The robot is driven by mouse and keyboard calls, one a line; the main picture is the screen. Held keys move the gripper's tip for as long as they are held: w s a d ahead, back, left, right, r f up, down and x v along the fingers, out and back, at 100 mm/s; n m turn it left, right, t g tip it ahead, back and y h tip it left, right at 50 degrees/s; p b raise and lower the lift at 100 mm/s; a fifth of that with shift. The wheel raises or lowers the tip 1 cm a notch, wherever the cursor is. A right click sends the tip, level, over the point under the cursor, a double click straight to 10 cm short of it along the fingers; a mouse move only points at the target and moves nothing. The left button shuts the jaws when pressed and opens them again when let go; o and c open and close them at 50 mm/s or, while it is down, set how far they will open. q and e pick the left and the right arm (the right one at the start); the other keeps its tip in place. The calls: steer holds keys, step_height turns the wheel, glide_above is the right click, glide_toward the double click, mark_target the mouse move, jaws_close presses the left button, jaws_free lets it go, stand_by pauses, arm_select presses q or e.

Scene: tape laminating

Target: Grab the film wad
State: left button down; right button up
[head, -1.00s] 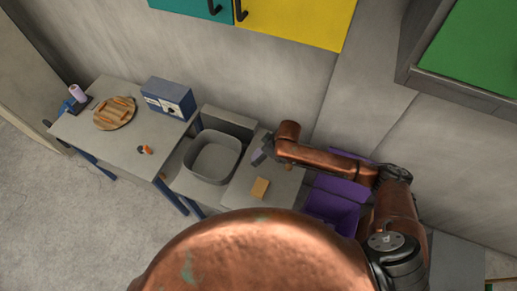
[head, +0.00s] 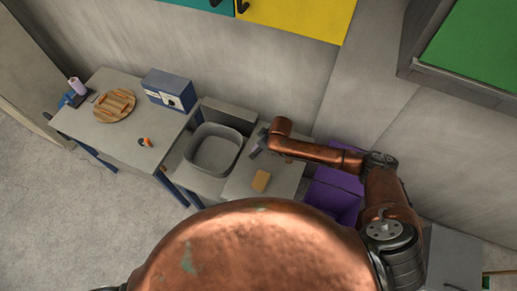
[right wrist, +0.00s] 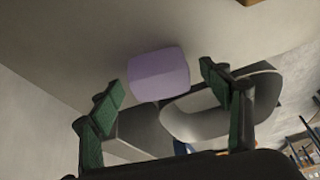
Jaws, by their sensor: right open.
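The film wad (right wrist: 158,74) appears as a pale purple, rounded block on the grey table in the right wrist view. My right gripper (right wrist: 162,88) is open, with one green-padded finger on each side of the wad's near end. I cannot tell whether the fingers touch it. In the head view my right gripper (head: 258,149) is low over the small table (head: 237,187), by its back left part, and largely hides the wad. My left gripper is not in view.
A grey bin (head: 213,151) stands just left of the small table. A yellow-orange block (head: 261,181) lies near its front. A purple crate (head: 333,194) is to the right. The left table (head: 113,142) holds a round wooden board (head: 114,106) and a blue box (head: 169,91).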

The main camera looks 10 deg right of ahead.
steer(key=shift+c, duration=0.4)
steer(key=c, duration=0.8)
